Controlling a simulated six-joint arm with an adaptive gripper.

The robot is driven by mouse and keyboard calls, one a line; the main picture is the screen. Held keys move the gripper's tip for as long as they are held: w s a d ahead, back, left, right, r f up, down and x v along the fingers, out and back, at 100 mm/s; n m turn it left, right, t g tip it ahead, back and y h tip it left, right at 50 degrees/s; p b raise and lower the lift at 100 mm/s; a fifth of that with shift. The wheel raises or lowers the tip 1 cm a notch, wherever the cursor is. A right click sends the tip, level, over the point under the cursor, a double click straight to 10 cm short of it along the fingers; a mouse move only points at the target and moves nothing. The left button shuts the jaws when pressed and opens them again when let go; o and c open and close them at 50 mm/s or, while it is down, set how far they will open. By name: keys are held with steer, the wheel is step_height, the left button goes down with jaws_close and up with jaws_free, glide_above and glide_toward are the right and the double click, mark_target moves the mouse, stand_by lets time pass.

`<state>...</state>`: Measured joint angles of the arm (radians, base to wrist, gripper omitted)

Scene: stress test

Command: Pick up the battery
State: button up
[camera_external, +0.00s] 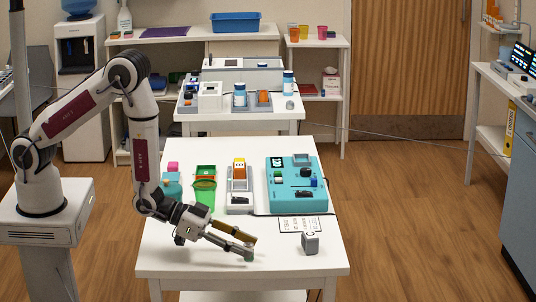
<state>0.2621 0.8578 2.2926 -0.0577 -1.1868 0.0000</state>
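My gripper (251,247) is low over the front of the white table (180,263), pointing right. A brown-gold elongated part (236,233) and a pale grey one with a greenish tip (233,247) extend from its wrist. I cannot tell whether either is a held thing or a finger. I cannot pick out the battery with certainty. A small grey block (310,243) with a dark mark stands to the right, apart from my gripper.
Behind my gripper are a green tray (205,195), a grey device with an orange-and-yellow top (239,190) and a teal panel (297,198). A printed sheet (297,225) lies near the grey block. The table's front strip looks mostly clear.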

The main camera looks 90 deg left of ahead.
steer(key=shift+x, duration=0.75)
jaws_close()
